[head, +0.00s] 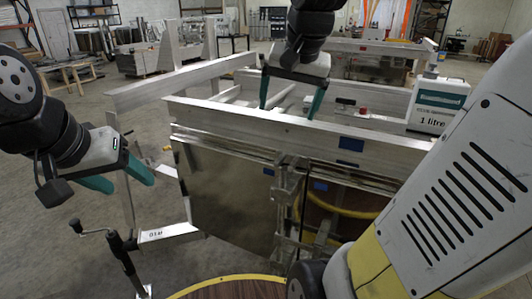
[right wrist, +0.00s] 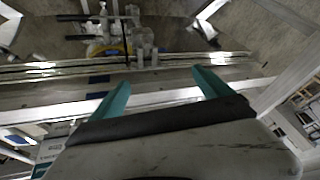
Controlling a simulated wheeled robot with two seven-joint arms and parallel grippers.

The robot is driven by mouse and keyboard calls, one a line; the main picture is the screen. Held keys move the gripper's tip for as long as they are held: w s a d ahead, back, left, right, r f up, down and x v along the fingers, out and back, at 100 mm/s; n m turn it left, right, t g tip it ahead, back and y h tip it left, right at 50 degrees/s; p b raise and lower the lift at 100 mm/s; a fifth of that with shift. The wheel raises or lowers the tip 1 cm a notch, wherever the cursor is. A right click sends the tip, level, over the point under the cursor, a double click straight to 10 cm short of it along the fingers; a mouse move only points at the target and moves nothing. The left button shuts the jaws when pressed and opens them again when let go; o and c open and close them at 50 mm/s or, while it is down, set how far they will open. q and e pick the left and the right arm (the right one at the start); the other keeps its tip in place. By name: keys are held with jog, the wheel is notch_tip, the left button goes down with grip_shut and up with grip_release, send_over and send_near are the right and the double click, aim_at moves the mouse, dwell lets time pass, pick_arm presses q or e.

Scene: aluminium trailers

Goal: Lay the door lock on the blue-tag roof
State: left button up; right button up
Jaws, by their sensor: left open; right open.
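A blue tag (head: 351,144) is on the front face of the long aluminium top rail (head: 230,118) of the nearest trailer. Metal latch hardware (head: 287,190) stands at the meeting of the shiny door panels, and metal fittings also show in the right wrist view (right wrist: 143,42); I cannot tell which part is the door lock. My right gripper (head: 291,103) is open and empty, pointing down over the top rail; its fingers also show in the right wrist view (right wrist: 160,90). My left gripper (head: 122,179) is open and empty, left of the trailer.
A white "1 litre" container (head: 437,104) stands at the right, partly behind my arm. A crank handle (head: 92,230) stands at the lower left. A round wooden top (head: 230,289) with a yellow edge is at the bottom.

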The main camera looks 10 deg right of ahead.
jog(key=s+a+f+n+y, duration=0.1)
jog(key=s+a+f+n, duration=0.1)
jog(key=s, duration=0.3)
jog(key=s+a+f+n+t+y, duration=0.1)
jog(key=s+a+f+n, duration=0.2)
jog(key=s+f, duration=0.2)
jog(key=shift+s+f, duration=0.15)
jog(key=shift+s, duration=0.05)
jog(key=shift+a, duration=0.1)
dwell(0.4)
